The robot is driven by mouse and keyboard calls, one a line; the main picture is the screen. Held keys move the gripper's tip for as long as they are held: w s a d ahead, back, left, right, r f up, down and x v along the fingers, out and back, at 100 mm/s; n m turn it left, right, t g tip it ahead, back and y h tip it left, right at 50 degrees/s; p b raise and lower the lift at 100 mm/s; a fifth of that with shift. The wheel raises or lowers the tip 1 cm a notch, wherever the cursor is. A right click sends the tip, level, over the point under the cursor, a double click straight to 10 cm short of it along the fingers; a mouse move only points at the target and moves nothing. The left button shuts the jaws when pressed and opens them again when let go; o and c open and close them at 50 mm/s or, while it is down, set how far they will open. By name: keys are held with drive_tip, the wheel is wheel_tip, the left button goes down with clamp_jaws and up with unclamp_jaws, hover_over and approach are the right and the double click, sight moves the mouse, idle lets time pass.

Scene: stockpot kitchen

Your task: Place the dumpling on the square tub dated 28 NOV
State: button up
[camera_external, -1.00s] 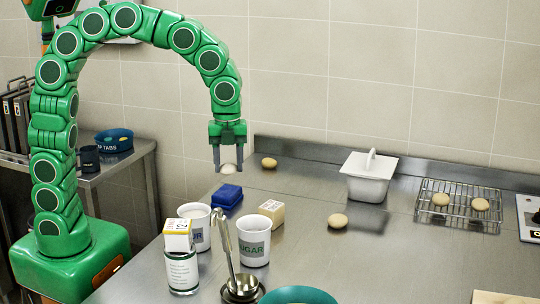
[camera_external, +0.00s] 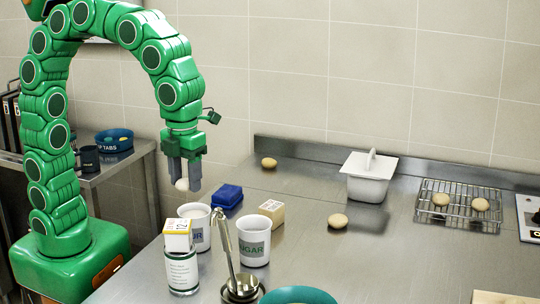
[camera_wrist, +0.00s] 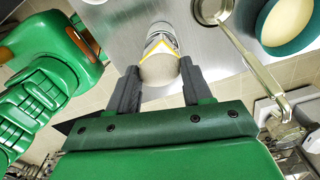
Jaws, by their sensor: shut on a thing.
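My gripper (camera_external: 182,178) is shut on the pale round dumpling (camera_external: 182,185), held in the air left of the counter items. In the wrist view the dumpling (camera_wrist: 158,70) sits between the two finger tips of my gripper (camera_wrist: 157,82). A small square white tub with yellow edging (camera_external: 178,227) stands on a labelled jar (camera_external: 182,272), below the dumpling in the external view. Dark print shows on the tub, but I cannot read the date. In the wrist view the dumpling partly hides the tub (camera_wrist: 160,43).
Two white mugs (camera_external: 254,248), a blue block (camera_external: 228,195) and a cream block (camera_external: 271,210) stand close by. A ladle (camera_external: 229,250) rises beside the jar. Dumplings lie on the counter (camera_external: 337,221) and a wire rack (camera_external: 460,204). A white lidded container (camera_external: 368,185) stands farther back.

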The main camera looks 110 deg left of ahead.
sight(177, 224)
drive_tip(key=shift+m, duration=0.7)
drive_tip(key=shift+s+d+f, duration=0.15)
drive_tip(key=shift+d+f, duration=0.45)
drive_tip(key=shift+f, duration=0.6)
drive_tip(key=shift+s+d+f, duration=0.2)
drive_tip(key=shift+d+f, duration=0.35)
drive_tip(key=shift+f, duration=0.6)
drive_tip(key=shift+s+d+f, duration=0.15)
drive_tip(key=shift+d+f, duration=0.45)
drive_tip(key=shift+f, duration=0.6)
drive_tip(key=shift+f, duration=0.15)
drive_tip(key=o, duration=1)
wheel_tip(177, 224, up, 12)
drive_tip(key=shift+r, duration=0.15)
